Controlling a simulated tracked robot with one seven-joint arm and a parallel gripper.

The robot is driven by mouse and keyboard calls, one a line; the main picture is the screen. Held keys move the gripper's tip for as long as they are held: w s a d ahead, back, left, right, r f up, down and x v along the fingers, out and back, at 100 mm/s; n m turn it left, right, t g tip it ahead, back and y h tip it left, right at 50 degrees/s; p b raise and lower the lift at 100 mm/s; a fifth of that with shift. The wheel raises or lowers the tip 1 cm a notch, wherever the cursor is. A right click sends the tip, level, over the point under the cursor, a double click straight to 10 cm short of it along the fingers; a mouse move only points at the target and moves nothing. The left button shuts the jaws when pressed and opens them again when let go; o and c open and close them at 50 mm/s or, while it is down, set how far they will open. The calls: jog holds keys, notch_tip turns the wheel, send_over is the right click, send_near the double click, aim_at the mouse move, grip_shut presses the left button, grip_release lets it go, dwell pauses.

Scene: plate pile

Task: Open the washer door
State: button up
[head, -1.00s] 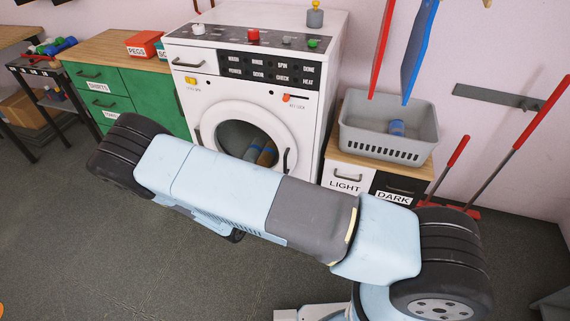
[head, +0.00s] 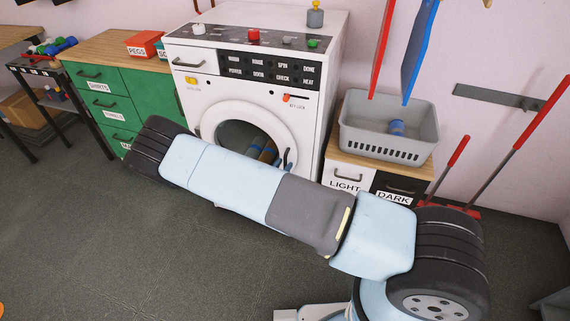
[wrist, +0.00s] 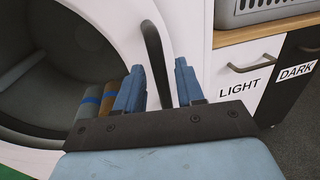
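The white washer (head: 240,75) stands against the wall with its round door (head: 212,117) facing me. The door looks shut; its dark window shows rolled items with blue bands (wrist: 108,98) inside. The black curved door handle (wrist: 152,50) is on the door's right side, and it also shows in the head view (head: 286,157), partly covered by my arm. In the wrist view my gripper (wrist: 160,78) has its two blue fingers apart, with the lower part of the handle between them. I cannot tell whether a finger touches it. My gripper is hidden behind my arm in the head view.
Right of the washer, a grey basket (head: 385,135) sits on a cabinet labelled LIGHT and DARK (head: 350,175). Green drawers (head: 105,100) stand to the left. Red-handled tools (head: 450,165) lean at the right. The grey floor (head: 80,230) at left is clear.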

jog(key=shift+x, duration=1)
jog(key=shift+c, duration=0.4)
grip_shut()
